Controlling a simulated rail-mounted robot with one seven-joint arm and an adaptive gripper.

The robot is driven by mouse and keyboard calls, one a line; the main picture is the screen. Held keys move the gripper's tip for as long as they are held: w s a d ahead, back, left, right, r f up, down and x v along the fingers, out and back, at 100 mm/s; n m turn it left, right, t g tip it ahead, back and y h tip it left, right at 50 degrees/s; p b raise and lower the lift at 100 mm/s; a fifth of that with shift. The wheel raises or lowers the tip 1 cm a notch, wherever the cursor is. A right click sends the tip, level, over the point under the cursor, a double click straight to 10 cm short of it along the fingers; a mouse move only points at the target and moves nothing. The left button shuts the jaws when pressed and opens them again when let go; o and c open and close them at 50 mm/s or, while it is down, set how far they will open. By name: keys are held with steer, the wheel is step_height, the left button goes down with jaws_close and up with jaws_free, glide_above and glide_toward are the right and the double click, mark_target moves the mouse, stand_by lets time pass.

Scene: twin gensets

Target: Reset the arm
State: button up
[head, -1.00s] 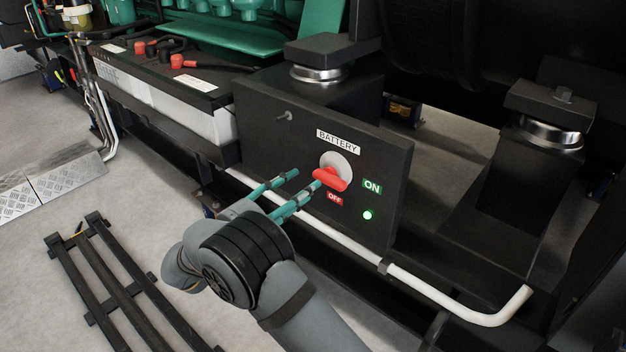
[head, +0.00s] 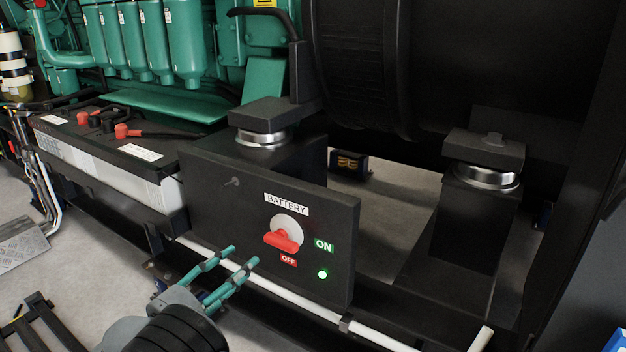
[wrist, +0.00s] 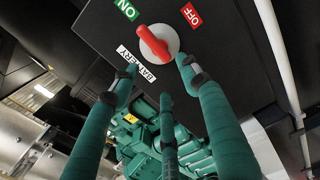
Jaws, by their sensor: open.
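My gripper (head: 242,256) is open and empty, its teal fingers spread in front of the lower left of the battery panel (head: 225,205). The red switch handle (head: 284,241) on its pale round disc lies roughly crosswise, slightly tilted, in the head view. The fingertips are below and left of the handle, with a visible gap. In the wrist view the fingers of my gripper (wrist: 158,75) are apart, and the red handle (wrist: 153,42) shows beyond them, untouched. The ON label (head: 324,245) is to its right and the OFF label (head: 288,261) below it. A green lamp (head: 323,274) is lit.
A white pipe (head: 300,305) runs just below the panel. Battery boxes (head: 105,175) with red and black terminals stand to the left. Black engine mounts (head: 480,195) and green engine parts (head: 190,45) are behind. Open floor (head: 100,270) shows at the lower left.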

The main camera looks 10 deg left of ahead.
mark_target(269, 240)
steer(key=x, duration=1)
steer(key=shift+w, duration=0.1)
steer(key=shift+w+d+b, duration=0.1)
steer(key=shift+b, duration=0.2)
steer(key=shift+r, duration=0.1)
